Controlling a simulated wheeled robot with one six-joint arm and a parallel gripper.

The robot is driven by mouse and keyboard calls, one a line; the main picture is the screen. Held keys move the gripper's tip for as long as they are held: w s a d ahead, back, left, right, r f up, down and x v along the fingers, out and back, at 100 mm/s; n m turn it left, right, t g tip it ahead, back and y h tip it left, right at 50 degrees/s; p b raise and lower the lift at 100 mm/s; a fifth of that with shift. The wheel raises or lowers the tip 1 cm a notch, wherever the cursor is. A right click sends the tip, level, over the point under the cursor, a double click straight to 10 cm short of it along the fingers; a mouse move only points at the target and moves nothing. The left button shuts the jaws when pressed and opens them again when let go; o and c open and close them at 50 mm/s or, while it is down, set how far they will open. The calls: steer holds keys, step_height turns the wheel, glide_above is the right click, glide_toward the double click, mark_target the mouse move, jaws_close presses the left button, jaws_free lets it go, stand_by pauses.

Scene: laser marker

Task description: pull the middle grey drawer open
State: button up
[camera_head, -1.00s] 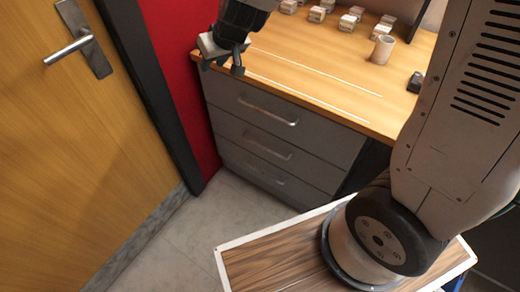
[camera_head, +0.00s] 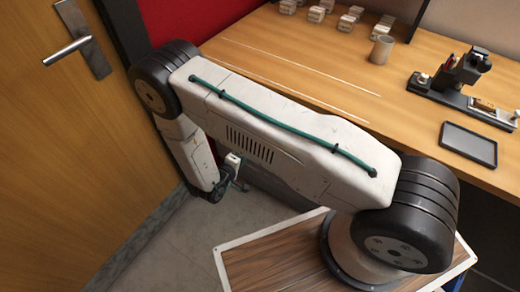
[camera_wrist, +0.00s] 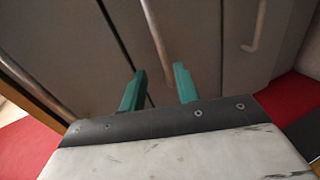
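The grey drawer unit is mostly hidden behind my arm in the head view. In the wrist view its grey fronts fill the upper part, split by dark seams. The middle drawer front (camera_wrist: 195,40) carries a bar handle (camera_wrist: 155,32). The handle's near end lies between my two teal fingertips, but I cannot tell whether they touch it. My gripper (camera_wrist: 161,70) is open, with a clear gap between its fingers. In the head view my gripper (camera_head: 238,178) is low, by the drawer fronts. The middle drawer looks shut.
Another bar handle (camera_wrist: 258,28) shows on the front to the right in the wrist view. The wooden worktop (camera_head: 330,70) holds a cup (camera_head: 382,50), several small blocks, a dark device (camera_head: 465,75) and a black tray (camera_head: 468,143). A wooden door (camera_head: 60,160) stands left; grey floor (camera_head: 190,240) is clear.

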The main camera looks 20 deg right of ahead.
steer(key=w+d+f+h, duration=0.1)
steer(key=w+d+f, duration=0.1)
steer(key=d, duration=0.5)
steer(key=shift+w+f+n, duration=0.3)
jaws_close()
